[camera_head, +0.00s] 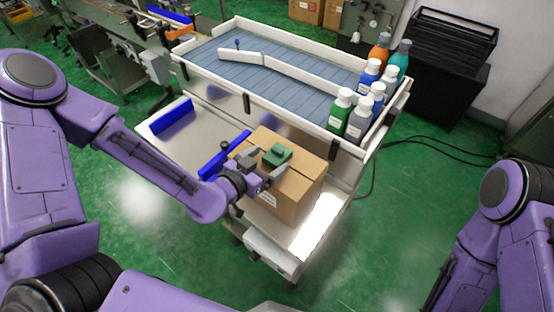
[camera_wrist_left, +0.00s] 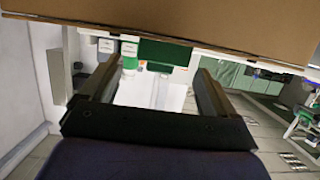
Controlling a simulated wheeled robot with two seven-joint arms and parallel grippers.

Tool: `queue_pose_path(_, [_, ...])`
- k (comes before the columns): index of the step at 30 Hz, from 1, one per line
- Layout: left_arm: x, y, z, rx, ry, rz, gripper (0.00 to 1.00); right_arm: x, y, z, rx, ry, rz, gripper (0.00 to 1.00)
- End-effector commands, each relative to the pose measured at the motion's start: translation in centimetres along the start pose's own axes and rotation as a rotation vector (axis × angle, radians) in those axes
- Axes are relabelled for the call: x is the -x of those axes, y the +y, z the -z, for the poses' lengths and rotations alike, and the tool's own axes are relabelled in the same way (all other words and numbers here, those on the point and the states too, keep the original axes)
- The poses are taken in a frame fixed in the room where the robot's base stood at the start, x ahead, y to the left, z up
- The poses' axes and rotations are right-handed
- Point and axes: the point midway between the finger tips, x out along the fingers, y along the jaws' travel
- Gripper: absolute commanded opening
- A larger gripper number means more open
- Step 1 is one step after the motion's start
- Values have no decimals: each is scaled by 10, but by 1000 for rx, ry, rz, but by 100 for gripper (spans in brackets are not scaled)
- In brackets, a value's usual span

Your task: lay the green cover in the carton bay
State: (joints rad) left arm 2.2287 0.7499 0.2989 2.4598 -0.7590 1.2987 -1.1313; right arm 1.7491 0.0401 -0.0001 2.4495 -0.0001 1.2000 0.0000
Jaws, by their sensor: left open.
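A small green cover (camera_head: 277,155) rests on top of the closed brown carton (camera_head: 291,197), near its middle. In the left wrist view a dark green block, which looks like the cover (camera_wrist_left: 165,52), shows between the fingers beyond their tips, by the carton's edge (camera_wrist_left: 200,35). My left gripper (camera_head: 264,168) is open at the carton's near left side, its fingers pointing toward the cover with nothing seen held. I cannot tell if the fingers touch the carton. My right arm shows at the right edge; its gripper is out of view. I cannot make out a separate bay.
The carton stands on a steel table (camera_head: 185,145) with blue guide bars (camera_head: 225,155) at its left. Behind is a white-railed conveyor (camera_head: 270,75). Several capped bottles (camera_head: 358,117) stand at its right end. Green floor lies around the table.

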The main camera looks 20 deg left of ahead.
Motion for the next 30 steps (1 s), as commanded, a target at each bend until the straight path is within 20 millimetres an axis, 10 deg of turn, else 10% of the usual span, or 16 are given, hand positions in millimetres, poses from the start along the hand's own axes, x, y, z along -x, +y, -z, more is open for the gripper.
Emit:
queue_pose_path(17, [-52, -2, 0, 1, -2, -1, 89, 14, 1, 6, 0, 0, 0, 43])
queue_pose_path(22, [-52, -2, 0, 1, -3, -1, 34, 14, 1, 6, 0, 0, 0, 43])
queue_pose_path(30, [-52, -2, 0, 1, -3, -1, 29, 14, 1, 6, 0, 0, 0, 43])
